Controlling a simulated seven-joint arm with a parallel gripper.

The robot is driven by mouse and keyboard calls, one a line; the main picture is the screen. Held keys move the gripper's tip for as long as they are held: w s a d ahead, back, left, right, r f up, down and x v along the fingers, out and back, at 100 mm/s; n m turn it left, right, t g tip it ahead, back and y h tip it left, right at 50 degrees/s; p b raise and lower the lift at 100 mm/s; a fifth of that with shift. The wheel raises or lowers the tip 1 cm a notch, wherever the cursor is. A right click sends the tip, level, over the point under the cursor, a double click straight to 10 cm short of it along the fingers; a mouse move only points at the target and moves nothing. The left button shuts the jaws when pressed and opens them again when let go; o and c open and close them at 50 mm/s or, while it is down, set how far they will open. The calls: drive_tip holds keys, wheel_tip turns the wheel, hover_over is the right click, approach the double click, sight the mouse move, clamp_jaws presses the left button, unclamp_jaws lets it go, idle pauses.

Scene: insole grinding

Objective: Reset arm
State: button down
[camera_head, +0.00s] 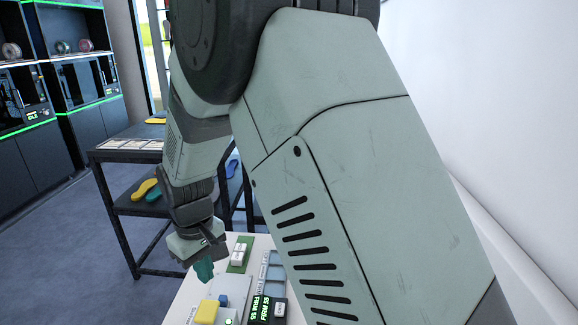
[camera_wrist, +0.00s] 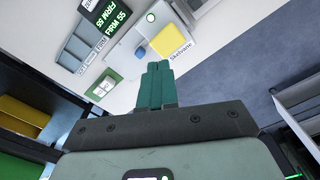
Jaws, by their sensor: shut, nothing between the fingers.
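My gripper (camera_head: 204,269) hangs at the end of my bent arm, above the left part of the white worktable (camera_head: 186,297) in the head view. In the wrist view its teal fingers (camera_wrist: 158,72) are pressed together with nothing between them. They point toward the table's devices without visible contact. My large arm links cover much of the head view and hide the right part of the table.
A yellow block (camera_head: 206,312), a green pad (camera_head: 240,254) and a "FIRM 55" display (camera_head: 265,308) are on the table. A dark rack (camera_head: 120,157) with yellow and teal insoles stands behind at left. Lit cabinets (camera_head: 85,80) stand farther back. Grey floor lies open at left.

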drive_tip(key=s+d+r+m+t, duration=0.15)
drive_tip(key=d+r+m, duration=0.35)
drive_tip(key=d+r, duration=1.2)
drive_tip(key=s+d+r+m+t, duration=0.2)
drive_tip(key=s+d+r+m, duration=0.1)
drive_tip(key=s+d, duration=0.4)
drive_tip(key=s+d+r+m+t, duration=0.2)
drive_tip(key=s+d+r+m, duration=0.1)
drive_tip(key=s+d, duration=0.4)
drive_tip(key=shift+d, duration=0.15)
drive_tip(key=shift+w, duration=0.1)
